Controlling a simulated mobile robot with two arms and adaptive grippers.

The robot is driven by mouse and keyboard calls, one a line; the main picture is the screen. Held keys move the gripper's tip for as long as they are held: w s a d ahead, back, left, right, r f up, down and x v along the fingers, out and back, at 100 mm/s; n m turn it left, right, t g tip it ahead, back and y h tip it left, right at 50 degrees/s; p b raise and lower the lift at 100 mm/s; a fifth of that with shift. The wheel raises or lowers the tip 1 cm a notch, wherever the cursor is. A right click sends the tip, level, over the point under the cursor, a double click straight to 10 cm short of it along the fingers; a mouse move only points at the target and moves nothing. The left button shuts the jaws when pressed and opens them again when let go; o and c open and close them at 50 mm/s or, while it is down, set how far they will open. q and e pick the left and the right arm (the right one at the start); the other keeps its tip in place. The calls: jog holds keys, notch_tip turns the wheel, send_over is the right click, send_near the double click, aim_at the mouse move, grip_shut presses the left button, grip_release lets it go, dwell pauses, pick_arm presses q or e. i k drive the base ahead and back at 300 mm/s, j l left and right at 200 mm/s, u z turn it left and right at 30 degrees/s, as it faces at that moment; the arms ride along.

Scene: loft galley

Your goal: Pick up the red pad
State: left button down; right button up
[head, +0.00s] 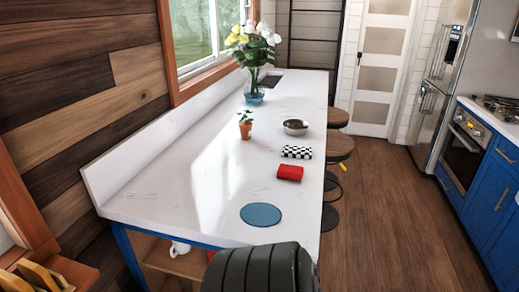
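The red pad (289,173) is a small, thick red block in the head view. It lies on the white counter (200,190), near the counter's right edge. A black-and-white checkered pad (297,152) lies just behind it, with a narrow gap between them. Neither of my grippers shows in the head view, and nothing is touching the red pad.
A blue round mat (261,214) lies nearer than the pad. A metal bowl (295,127), small potted plant (246,131) and flower vase (254,96) stand farther back. Stools (340,146) line the counter's right side. The wooden floor (400,220) is open to the right.

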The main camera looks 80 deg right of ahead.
aim_at(287, 172)
jog(key=z, duration=2.95)
